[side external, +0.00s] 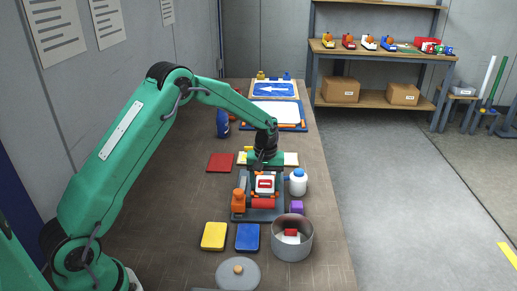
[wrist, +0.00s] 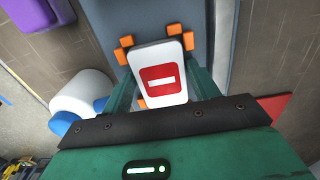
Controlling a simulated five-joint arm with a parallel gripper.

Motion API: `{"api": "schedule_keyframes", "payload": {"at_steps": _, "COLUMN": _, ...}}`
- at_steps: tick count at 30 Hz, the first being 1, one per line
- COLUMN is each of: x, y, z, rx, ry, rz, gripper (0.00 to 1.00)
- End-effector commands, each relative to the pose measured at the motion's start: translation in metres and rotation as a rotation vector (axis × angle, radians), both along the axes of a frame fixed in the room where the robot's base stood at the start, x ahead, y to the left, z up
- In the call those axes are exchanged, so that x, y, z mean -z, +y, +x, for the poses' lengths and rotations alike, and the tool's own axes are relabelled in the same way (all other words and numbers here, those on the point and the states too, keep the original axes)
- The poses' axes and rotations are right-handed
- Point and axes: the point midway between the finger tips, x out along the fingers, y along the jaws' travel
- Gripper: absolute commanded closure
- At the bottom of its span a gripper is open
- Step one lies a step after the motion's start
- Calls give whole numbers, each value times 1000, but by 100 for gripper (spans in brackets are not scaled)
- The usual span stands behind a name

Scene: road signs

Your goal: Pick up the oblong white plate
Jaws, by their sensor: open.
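An oblong white plate (side external: 265,184) with a red square and a white bar on it sits on a dark grey stand (side external: 270,215) in the side external view. In the wrist view the plate (wrist: 155,54) shows face-on, with small orange blocks (wrist: 124,42) around its edges. My gripper (side external: 262,165) is just above and behind the plate in the side view. In the wrist view, green fingers lie on both sides of the plate's lower part; the gripper is open.
A white bottle (side external: 298,182) and a purple block (side external: 297,207) stand close right of the stand. A grey pot (side external: 292,247), a blue pad (side external: 247,237) and a yellow pad (side external: 214,236) are in front. A larger white panel (side external: 276,112) lies at the back. The table's left side is mostly clear.

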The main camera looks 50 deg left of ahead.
Motion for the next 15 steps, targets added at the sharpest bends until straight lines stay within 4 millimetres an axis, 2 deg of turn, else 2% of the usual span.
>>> {"api": "schedule_keyframes", "payload": {"at_steps": 4, "x": 0, "y": 0, "z": 0, "rx": 0, "ry": 0, "rz": 0, "gripper": 42}}
{"api": "schedule_keyframes", "payload": {"at_steps": 8, "x": 0, "y": 0, "z": 0, "rx": 0, "ry": 0, "rz": 0, "gripper": 68}}
{"api": "schedule_keyframes", "payload": {"at_steps": 15, "x": -1, "y": 0, "z": 0, "rx": 0, "ry": -1, "rz": 0, "gripper": 69}}
